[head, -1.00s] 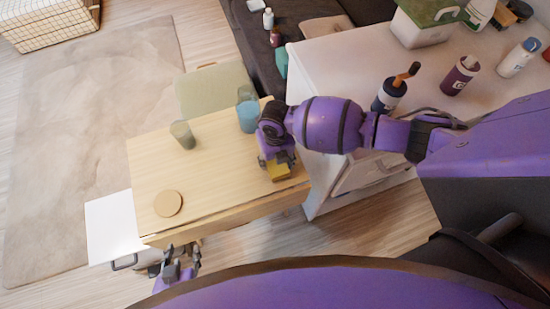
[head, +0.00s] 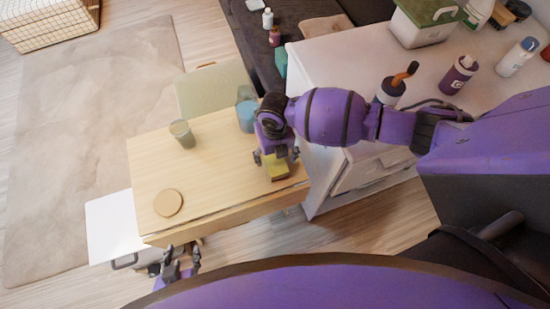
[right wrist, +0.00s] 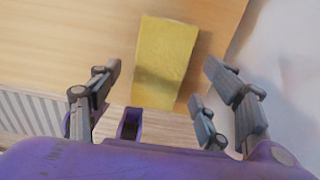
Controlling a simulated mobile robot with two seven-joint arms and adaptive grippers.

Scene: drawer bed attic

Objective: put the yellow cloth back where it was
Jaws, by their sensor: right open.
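The yellow cloth (head: 279,172) is a small folded rectangle at the right end of the wooden table (head: 215,165), close to its front edge. In the right wrist view the cloth (right wrist: 165,55) lies between and beyond the fingers, its lower end at the table edge. My right gripper (head: 277,157) is open over the cloth, with its fingers spread to either side and nothing held. The fingers also show in the right wrist view (right wrist: 160,85). My left gripper (head: 181,258) is low in front of the table, fingers apart and empty.
A greenish cup (head: 182,134), a blue glass (head: 246,115) and a round coaster (head: 168,203) stand on the table. A white open drawer (head: 112,225) is at the left. A white counter (head: 340,70) with bottles stands right of the table. The table's middle is clear.

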